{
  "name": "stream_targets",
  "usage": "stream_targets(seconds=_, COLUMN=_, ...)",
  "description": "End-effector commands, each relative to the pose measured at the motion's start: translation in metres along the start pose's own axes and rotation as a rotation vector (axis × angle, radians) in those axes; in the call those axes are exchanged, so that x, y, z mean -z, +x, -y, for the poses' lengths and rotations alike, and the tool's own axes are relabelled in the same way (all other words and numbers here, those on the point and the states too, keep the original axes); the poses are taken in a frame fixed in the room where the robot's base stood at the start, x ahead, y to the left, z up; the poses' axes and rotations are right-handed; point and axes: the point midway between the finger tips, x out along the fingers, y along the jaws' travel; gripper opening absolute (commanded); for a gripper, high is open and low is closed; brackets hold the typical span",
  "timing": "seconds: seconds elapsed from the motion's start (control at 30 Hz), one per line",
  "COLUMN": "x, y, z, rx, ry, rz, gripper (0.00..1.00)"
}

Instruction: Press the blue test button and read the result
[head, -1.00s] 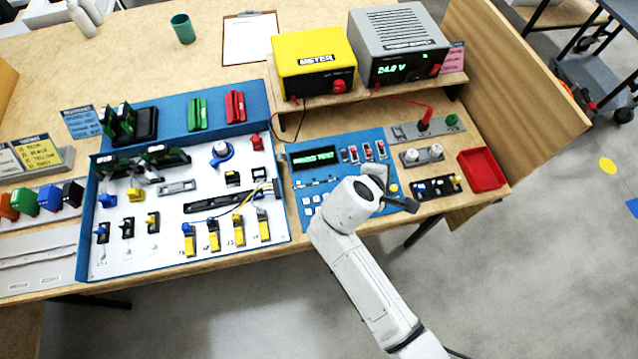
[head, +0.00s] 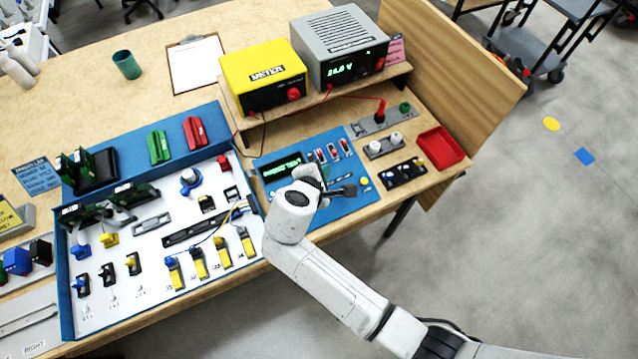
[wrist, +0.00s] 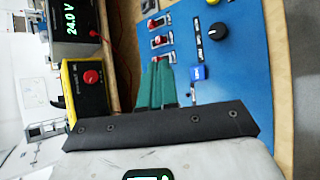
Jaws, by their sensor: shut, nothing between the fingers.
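The blue test panel (head: 345,205) lies on the bench's right part. Its dark display (head: 283,168) shows green text that looks like "PRESS TEST". In the wrist view my gripper's green fingers (wrist: 158,80) are together and empty. Just right of them is a small blue part (wrist: 198,73) with a light marking, apparently the blue test button; a gap shows between it and the fingers. In the head view my arm hides this part.
A black knob (wrist: 219,31) and red switches (wrist: 158,41) are on the panel close by. The yellow meter (head: 265,78) and grey power supply (head: 340,45) stand behind. A red tray (head: 440,147) is at right. The white assembly board (head: 150,250) is at left.

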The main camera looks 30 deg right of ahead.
Motion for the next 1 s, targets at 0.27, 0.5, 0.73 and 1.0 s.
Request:
stream_targets(seconds=0.27, x=0.018, y=0.024, z=0.019, rx=-0.001, ry=0.001, rz=-0.001, gripper=0.00)
stream_targets(seconds=0.5, x=0.032, y=0.043, z=0.033, rx=0.000, ry=0.000, rz=0.000, gripper=0.00)
stream_targets(seconds=0.73, x=0.040, y=0.055, z=0.040, rx=0.000, ry=0.001, rz=0.000, gripper=0.00)
stream_targets(seconds=1.0, x=0.041, y=0.056, z=0.040, rx=0.000, ry=0.001, rz=0.000, gripper=0.00)
